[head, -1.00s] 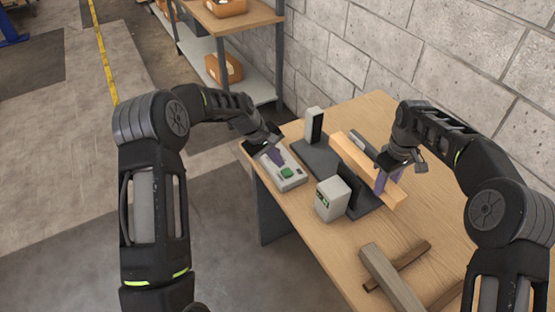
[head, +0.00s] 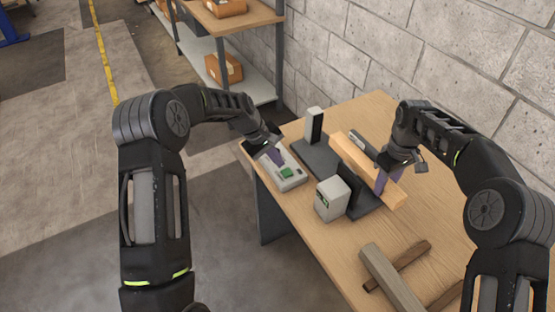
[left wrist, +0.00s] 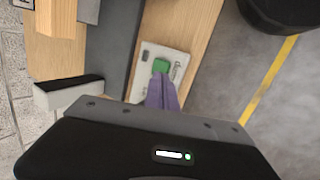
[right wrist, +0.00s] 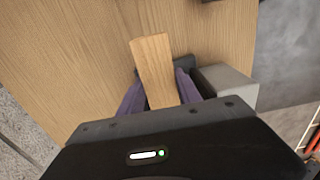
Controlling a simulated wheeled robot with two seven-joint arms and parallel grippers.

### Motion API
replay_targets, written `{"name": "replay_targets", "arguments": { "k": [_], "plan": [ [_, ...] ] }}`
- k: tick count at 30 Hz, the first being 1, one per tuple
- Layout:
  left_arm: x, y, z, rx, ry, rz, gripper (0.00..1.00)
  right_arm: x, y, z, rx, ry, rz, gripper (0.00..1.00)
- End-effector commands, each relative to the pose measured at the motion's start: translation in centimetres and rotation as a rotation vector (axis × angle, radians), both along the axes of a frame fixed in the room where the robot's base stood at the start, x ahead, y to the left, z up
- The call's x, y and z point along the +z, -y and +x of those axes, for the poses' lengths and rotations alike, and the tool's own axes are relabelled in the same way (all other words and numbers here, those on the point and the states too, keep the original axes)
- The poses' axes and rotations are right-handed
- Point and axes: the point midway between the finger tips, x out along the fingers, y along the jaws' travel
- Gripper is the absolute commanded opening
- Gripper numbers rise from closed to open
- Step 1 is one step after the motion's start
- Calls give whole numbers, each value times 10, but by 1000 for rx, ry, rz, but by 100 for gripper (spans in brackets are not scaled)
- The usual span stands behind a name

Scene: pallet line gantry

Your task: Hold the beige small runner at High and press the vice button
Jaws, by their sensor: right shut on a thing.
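The beige small runner (head: 362,164) is a light wooden bar over the dark vice base (head: 318,160), beside the dark jaw plates. My right gripper (head: 381,181) is shut on it; the right wrist view shows the bar (right wrist: 153,68) between the purple fingers (right wrist: 158,92). I cannot tell whether the bar touches the vice. The green vice button (head: 287,173) sits on a pale control box (head: 292,183) at the table's left edge. My left gripper (head: 275,157) has its fingers together just above the box, close to the button (left wrist: 161,66). Contact with the button cannot be told.
A grey bar (head: 390,280) and a dark brown bar (head: 402,266) lie crossed at the front of the wooden table (head: 335,250). A block wall (head: 400,50) stands behind.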

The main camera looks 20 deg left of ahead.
Motion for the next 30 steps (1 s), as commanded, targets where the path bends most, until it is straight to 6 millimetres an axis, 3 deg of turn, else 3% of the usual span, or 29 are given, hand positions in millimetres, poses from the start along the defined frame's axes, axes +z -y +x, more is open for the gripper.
{"name": "replay_targets", "arguments": {
  "k": [30],
  "plan": [
    [-23,9,6,0,0,0,0,1,0,0,0,2,1,0]
  ]
}}
